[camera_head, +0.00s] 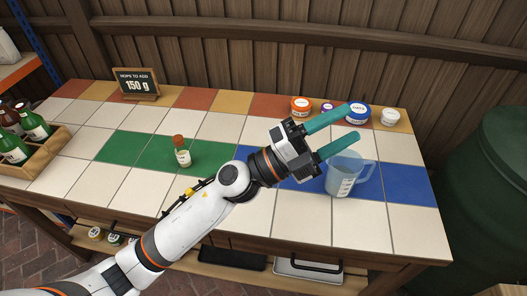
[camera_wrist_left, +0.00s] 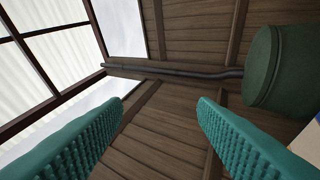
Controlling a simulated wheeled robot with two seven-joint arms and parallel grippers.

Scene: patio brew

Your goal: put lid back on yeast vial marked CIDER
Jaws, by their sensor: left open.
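A small vial (camera_head: 183,157) with a pale label and a reddish-brown top stands upright on the green tile strip in the head view. Its label is too small to read, so I cannot tell whether it says CIDER. I cannot make out a separate loose lid. My left gripper (camera_head: 350,122) is open and empty, raised over the right part of the table, well right of the vial. My right gripper is not in view.
A measuring jug (camera_head: 342,176) stands below my left fingers. Lidded jars, orange (camera_head: 300,107), blue (camera_head: 357,113) and white (camera_head: 390,117), line the back right. A bottle crate (camera_head: 38,160) is at left, a "150 g" sign (camera_head: 137,84) behind. My arm hides some middle tiles.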

